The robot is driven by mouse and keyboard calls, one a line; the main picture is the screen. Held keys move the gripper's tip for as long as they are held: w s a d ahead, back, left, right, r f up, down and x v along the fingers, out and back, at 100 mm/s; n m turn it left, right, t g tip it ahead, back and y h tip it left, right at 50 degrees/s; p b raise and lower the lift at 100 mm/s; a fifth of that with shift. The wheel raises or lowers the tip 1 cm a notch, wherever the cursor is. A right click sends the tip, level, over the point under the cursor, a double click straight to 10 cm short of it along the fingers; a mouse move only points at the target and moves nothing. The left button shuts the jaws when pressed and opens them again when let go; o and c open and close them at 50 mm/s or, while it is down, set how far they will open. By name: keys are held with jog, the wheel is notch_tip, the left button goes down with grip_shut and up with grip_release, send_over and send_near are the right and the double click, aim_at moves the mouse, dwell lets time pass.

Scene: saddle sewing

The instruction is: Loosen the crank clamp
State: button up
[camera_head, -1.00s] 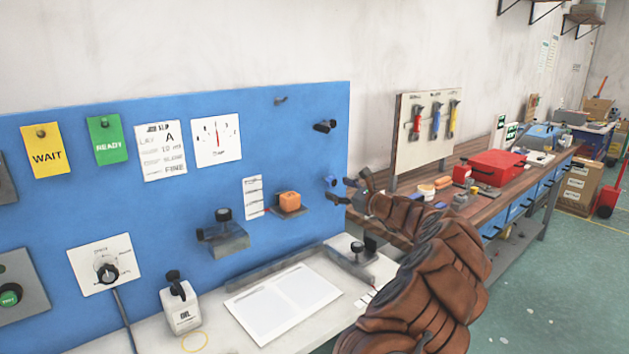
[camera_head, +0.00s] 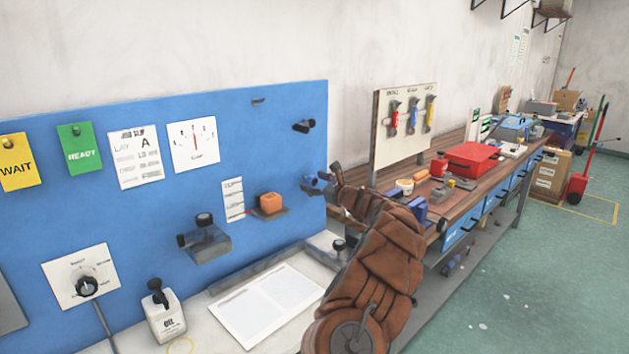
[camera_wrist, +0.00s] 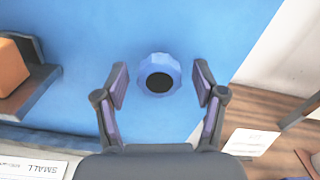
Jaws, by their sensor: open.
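A round blue knob with a black centre (camera_wrist: 160,78) sticks out of the blue board, near its right edge; it also shows in the head view (camera_head: 314,181), partly covered by my fingers. I cannot tell for certain that it is the crank clamp. My gripper (camera_wrist: 160,70) is open, with one finger on each side of the knob and a visible gap on both sides. In the head view my gripper (camera_head: 319,180) is at the board's right edge. A gauge card (camera_head: 194,146) with a red needle hangs on the board.
An orange block (camera_head: 270,203) sits on a small shelf left of the knob. A black-knobbed fixture (camera_head: 208,240) and another black knob (camera_head: 303,126) are on the board. A wooden bench (camera_head: 455,200) with tools stands to the right.

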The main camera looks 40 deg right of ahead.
jog(key=shift+w, duration=0.3)
